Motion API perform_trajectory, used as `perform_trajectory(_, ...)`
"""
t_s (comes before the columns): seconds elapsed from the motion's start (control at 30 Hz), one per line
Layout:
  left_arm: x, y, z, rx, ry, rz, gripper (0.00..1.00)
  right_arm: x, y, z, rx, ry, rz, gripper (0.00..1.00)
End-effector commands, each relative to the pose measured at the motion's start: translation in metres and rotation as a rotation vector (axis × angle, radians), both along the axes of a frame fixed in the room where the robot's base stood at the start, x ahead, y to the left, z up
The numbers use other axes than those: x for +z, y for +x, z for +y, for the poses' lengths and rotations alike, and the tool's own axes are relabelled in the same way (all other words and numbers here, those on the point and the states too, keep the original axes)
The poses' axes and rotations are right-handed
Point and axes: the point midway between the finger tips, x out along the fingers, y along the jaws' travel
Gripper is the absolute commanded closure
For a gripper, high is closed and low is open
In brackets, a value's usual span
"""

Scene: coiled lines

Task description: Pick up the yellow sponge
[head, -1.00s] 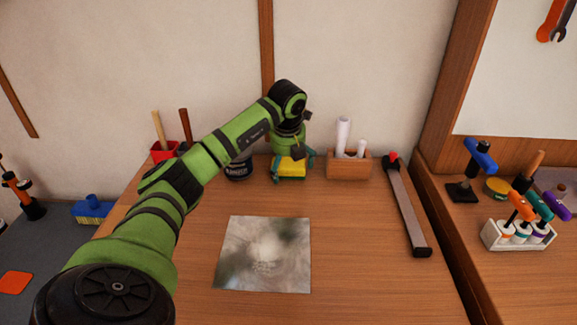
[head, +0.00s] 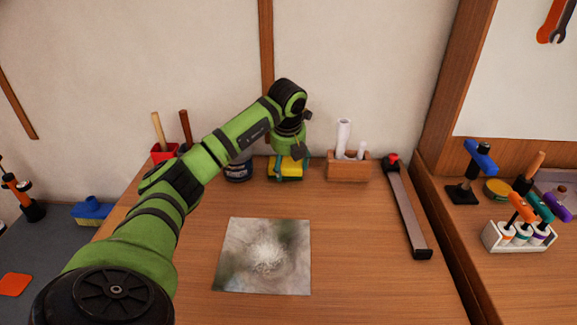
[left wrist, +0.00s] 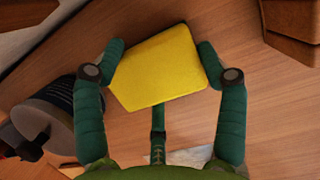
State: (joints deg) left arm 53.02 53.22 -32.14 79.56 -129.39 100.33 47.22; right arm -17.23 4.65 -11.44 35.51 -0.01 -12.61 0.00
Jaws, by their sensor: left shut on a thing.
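The yellow sponge (head: 287,168) is at the back of the wooden table, under my left gripper (head: 288,163). My right gripper is not in view.
A long grey bar (head: 408,210) lies further right. A square picture sheet (head: 262,256) lies in front. The table around the sheet is clear.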

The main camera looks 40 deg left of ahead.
Motion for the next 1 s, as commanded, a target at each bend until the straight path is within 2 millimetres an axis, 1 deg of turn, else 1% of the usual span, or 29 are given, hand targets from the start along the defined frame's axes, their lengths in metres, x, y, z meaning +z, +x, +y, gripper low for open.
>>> perform_trajectory(0.17,0.030,0.002,0.000,0.000,0.001,-0.009,0.50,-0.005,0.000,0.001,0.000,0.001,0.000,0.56)
perform_trajectory(0.2,0.037,0.001,-0.004,-0.004,0.001,-0.009,0.50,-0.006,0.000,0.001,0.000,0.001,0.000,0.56)
perform_trajectory(0.27,0.043,-0.001,-0.019,-0.008,0.001,-0.008,0.50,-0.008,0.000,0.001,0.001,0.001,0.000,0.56)
perform_trajectory(0.5,0.074,-0.011,-0.070,-0.006,0.000,-0.007,0.50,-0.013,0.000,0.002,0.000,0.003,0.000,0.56)
perform_trajectory(0.6,0.089,-0.014,-0.084,-0.004,0.004,-0.008,0.50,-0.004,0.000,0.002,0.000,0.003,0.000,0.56)
perform_trajectory(0.7,0.096,-0.017,-0.098,-0.003,0.003,-0.007,0.50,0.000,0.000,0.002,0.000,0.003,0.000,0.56)
perform_trajectory(0.8,0.100,-0.018,-0.107,-0.002,0.002,-0.006,0.50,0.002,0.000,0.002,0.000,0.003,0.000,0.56)
perform_trajectory(1.0,0.103,-0.020,-0.114,-0.001,0.001,-0.004,0.50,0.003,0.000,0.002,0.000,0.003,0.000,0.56)
